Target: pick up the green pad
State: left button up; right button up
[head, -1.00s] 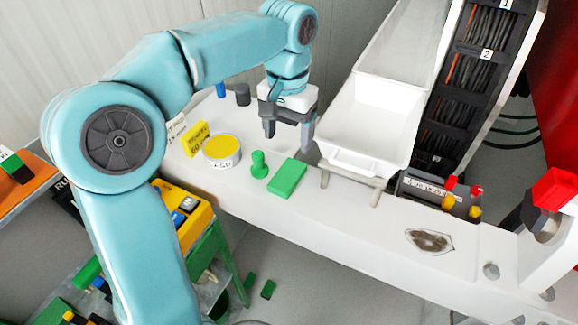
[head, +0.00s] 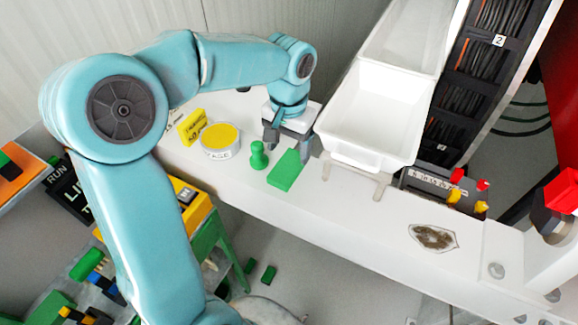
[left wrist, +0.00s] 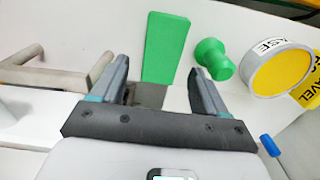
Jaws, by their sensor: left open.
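The green pad (head: 285,171) is a flat rectangle lying on the white bench. It also shows in the left wrist view (left wrist: 165,46), just beyond and between my fingertips. My left gripper (head: 286,146) is open and empty, with its fingers pointing down behind the pad's far end. In the left wrist view its two fingers (left wrist: 160,68) stand apart, wider than the pad. I cannot tell whether they touch it. My right gripper is not in view.
A green knobbed piece (head: 259,155) stands close left of the pad, with a yellow-topped round tin (head: 220,140) and yellow sign (head: 191,127) further left. A white tray (head: 365,160) stands close on the right. The bench in front is clear.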

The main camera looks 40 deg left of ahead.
aim_at(287, 167)
pick_arm(q)
jog(key=shift+s+f, duration=0.25)
jog(key=shift+f, duration=0.5)
jog(key=f, duration=0.1)
jog(key=f+p, duration=0.1)
jog(key=f, duration=0.2)
jog(key=shift+w+a+f, duration=0.25)
jog(key=shift+w+f, duration=0.1)
jog(key=shift+s+f, duration=0.1)
jog(key=shift+f, duration=0.25)
jog(key=c, duration=0.8)
